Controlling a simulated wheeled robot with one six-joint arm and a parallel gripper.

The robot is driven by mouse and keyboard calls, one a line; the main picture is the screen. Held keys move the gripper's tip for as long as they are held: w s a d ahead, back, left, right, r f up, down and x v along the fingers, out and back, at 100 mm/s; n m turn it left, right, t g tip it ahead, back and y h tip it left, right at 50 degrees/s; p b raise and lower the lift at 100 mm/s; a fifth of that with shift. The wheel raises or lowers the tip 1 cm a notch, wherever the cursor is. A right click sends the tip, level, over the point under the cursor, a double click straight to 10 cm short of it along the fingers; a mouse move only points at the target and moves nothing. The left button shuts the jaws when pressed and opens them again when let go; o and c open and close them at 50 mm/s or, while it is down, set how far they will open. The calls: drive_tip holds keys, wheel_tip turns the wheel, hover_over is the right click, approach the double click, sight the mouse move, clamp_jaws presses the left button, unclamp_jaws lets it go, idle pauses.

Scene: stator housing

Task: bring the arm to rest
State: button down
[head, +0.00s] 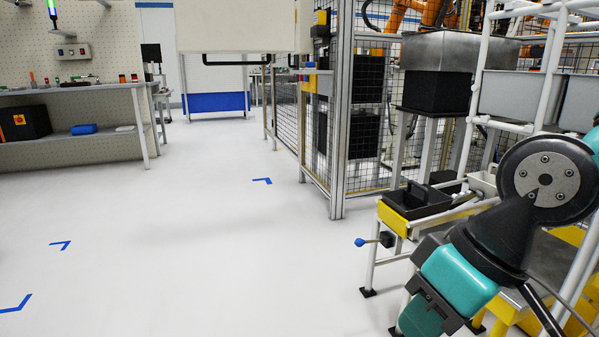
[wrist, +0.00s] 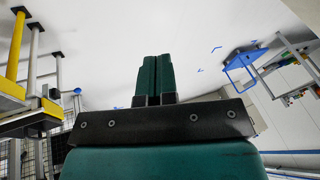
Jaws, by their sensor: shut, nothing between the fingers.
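My gripper (wrist: 154,62) shows in the middle of the wrist view, with its two teal fingers side by side and pressed together. Nothing is held between them. In the head view my gripper (head: 415,322) hangs at the lower right, pointing down and to the left, with the fingertips near the bottom edge. The teal gripper body and black wrist joint show above it. The rest of the arm runs out of the picture at the right.
A yellow and white stand (head: 393,218) with a black tray (head: 415,200) is close behind my arm. White rack posts (head: 480,75) rise at the right. A mesh fence (head: 362,130) stands beyond. The white floor (head: 190,240) at left and centre is clear. A workbench (head: 75,90) stands far left.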

drive_tip(key=s+d+g, duration=0.1)
drive_tip(key=s+d, duration=0.1)
drive_tip(key=s, duration=0.2)
wheel_tip(320, 180, up, 38)
drive_tip(key=p, duration=3.8)
drive_tip(key=shift+d+r+h, duration=0.15)
drive_tip(key=shift+h, duration=0.15)
drive_tip(key=shift+s, duration=0.1)
